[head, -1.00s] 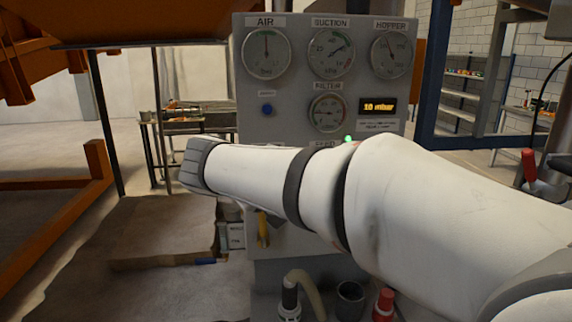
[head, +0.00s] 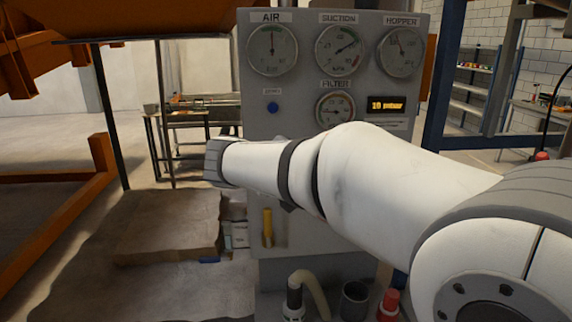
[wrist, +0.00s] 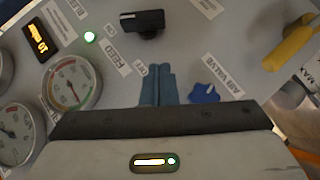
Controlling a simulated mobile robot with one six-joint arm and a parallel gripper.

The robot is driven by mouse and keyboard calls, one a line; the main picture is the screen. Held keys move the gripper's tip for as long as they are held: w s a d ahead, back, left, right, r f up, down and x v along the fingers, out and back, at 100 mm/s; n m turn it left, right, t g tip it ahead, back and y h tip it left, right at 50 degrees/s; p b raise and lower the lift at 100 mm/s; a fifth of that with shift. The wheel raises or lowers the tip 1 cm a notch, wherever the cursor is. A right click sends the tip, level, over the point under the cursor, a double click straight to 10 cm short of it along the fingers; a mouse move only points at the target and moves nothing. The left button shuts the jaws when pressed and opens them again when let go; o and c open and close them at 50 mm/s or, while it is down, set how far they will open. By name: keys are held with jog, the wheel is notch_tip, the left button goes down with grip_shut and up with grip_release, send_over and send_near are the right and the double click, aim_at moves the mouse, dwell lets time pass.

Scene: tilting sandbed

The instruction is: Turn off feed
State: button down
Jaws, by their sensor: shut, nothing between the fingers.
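The grey panel (head: 350,20) with gauges stands ahead of me. In the wrist view, the FEED label (wrist: 118,62) sits on it, with an ON label (wrist: 111,30) and an OFF label (wrist: 142,70). A black switch handle (wrist: 138,22) lies beside the ON label, and I take it for the feed switch. A green lamp (wrist: 90,38) is lit nearby. My gripper (wrist: 157,70) is shut and empty, with its blue-grey fingertips near the OFF label, apart from the black handle. In the head view my arm hides the feed switch and the gripper.
A blue knob (wrist: 204,94) by the AIR VALVE label is close right of my fingers. A yellow handle (wrist: 290,46) is farther right and shows low on the panel (head: 267,228). A hose (head: 310,287) and a red-capped item (head: 388,305) stand below.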

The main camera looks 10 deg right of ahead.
jog(key=w+d+f+p, duration=0.1)
jog(key=w+d+f, duration=0.1)
jog(key=d+f, duration=0.2)
jog(key=shift+w+d, duration=0.35)
jog(key=shift+d, duration=0.45)
